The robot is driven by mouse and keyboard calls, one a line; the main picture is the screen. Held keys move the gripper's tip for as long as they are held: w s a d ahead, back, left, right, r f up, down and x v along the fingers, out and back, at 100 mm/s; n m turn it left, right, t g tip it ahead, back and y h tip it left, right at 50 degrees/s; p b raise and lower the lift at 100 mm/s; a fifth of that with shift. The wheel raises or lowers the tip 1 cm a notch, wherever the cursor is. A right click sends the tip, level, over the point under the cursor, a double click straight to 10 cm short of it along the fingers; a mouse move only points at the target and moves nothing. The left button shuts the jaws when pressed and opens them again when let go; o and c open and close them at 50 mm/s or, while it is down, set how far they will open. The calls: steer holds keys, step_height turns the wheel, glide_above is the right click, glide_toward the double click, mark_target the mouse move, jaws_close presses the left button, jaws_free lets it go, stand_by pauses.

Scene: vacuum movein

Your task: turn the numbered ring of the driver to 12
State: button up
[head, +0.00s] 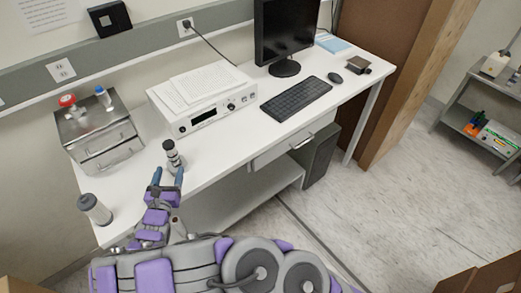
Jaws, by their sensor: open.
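A small upright dark and grey device (173,156) stands on the white desk, and it looks like the driver. Its ring and numbers are too small to read. My gripper (168,178) is open just in front of it, with its blue-grey fingertips apart near the lower part of the device. I cannot tell whether the fingers touch it or reach around it.
The white desk (215,150) holds a grey cylinder (95,208) at its near left, a metal drawer box (100,135), a white instrument (205,115) with papers, a keyboard (297,97) and a monitor (286,30). The desk surface right of the device is clear.

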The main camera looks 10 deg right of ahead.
steer(key=s+a+p, duration=0.1)
steer(key=s+p, duration=0.1)
steer(key=s, duration=0.8)
steer(key=w+d+r+m+g+h+b, duration=0.1)
steer(key=w+d+r+m+g+h, duration=0.2)
steer(key=d, duration=0.4)
steer(key=w+d+r+m+h+b, duration=0.1)
steer(key=w+d+r+m+h, duration=0.2)
steer(key=d+r+m+h, duration=0.4)
steer(key=s+d+r+m+g+h+b, duration=0.1)
steer(key=d+m+g, duration=0.5)
steer(key=d, duration=1)
steer(key=shift+r+m+g+h+b, duration=0.3)
steer(key=shift+r+m+h, duration=0.15)
steer(key=shift+r, duration=0.7)
